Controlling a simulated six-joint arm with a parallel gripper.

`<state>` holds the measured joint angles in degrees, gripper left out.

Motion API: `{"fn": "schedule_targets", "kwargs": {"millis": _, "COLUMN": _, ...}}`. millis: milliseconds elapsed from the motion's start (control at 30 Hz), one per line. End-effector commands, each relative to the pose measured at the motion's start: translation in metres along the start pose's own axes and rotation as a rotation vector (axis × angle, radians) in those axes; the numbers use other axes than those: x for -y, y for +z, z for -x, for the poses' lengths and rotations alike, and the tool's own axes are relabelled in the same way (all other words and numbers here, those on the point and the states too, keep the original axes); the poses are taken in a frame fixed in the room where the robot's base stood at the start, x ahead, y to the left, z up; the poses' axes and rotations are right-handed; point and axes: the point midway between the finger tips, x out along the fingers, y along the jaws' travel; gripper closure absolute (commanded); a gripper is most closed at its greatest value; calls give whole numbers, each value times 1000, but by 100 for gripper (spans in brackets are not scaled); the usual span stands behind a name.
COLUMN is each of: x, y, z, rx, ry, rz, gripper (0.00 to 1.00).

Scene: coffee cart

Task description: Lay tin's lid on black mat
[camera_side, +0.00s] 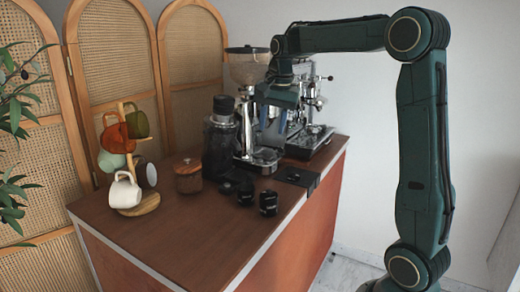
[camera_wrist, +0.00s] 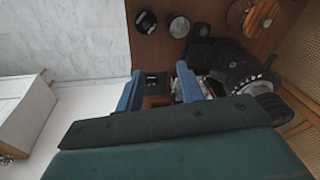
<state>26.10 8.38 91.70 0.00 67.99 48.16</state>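The wooden tin (camera_side: 188,182) stands on the cart top right of the mug stand, with its round knobbed lid (camera_side: 188,165) on it. Tin and lid also show at the top right of the wrist view (camera_wrist: 240,12). The black mat (camera_side: 310,182) lies at the cart's right edge, in front of the espresso machine; part of it shows between my fingers in the wrist view (camera_wrist: 155,80). My gripper (camera_side: 276,129) hangs above the back of the cart by the grinder, well apart from tin and mat. Its blue fingers (camera_wrist: 159,90) are spread with nothing held.
A mug stand (camera_side: 146,204) with several mugs is at the left. A tall black appliance (camera_side: 219,145) stands close behind the tin. The grinder (camera_side: 250,72) and espresso machine (camera_side: 312,138) crowd the back. The front cart top is clear.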

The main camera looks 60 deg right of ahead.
Motion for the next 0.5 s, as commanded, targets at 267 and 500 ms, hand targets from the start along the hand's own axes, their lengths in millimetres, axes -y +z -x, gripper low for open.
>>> {"fn": "schedule_targets", "kwargs": {"millis": 267, "x": -24, "y": 81, "z": 29, "rx": -37, "ry": -74, "rz": 337, "gripper": 63}}
{"fn": "schedule_targets", "kwargs": {"millis": 500, "x": -58, "y": 143, "z": 38, "rx": -77, "ry": -136, "rz": 625, "gripper": 63}}
